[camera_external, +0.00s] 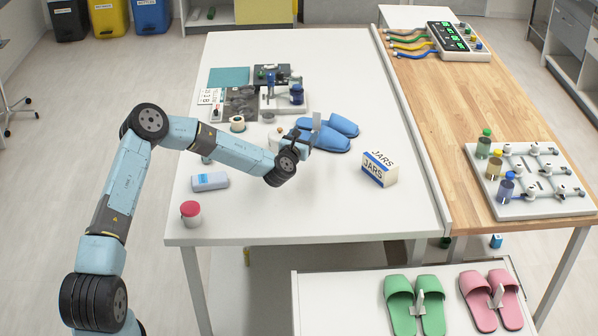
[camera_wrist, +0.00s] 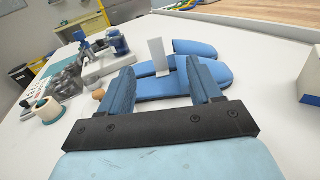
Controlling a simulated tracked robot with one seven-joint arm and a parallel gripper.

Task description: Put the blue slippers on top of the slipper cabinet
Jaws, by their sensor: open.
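The blue slippers (camera_external: 340,126) lie side by side on the white table, with a thin white upright tab (camera_external: 317,122) at their left side. In the wrist view the blue slippers (camera_wrist: 212,74) and the white tab (camera_wrist: 157,54) lie just beyond my fingers. My gripper (camera_wrist: 161,80) is open and empty, with the tab showing between its two fingers. In the external view my gripper (camera_external: 304,139) is at the near left end of the slippers and partly covers them. The slipper cabinet (camera_external: 340,300) stands at the front with green slippers (camera_external: 414,304) and pink slippers (camera_external: 490,298) on its white top.
A JARS box (camera_external: 379,169) stands right of the slippers. A red-lidded jar (camera_external: 191,214) and a small blue-white box (camera_external: 210,181) are at the table's near left. Tape rolls (camera_external: 237,124) and apparatus (camera_external: 284,98) stand behind. The cabinet top's left part is clear.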

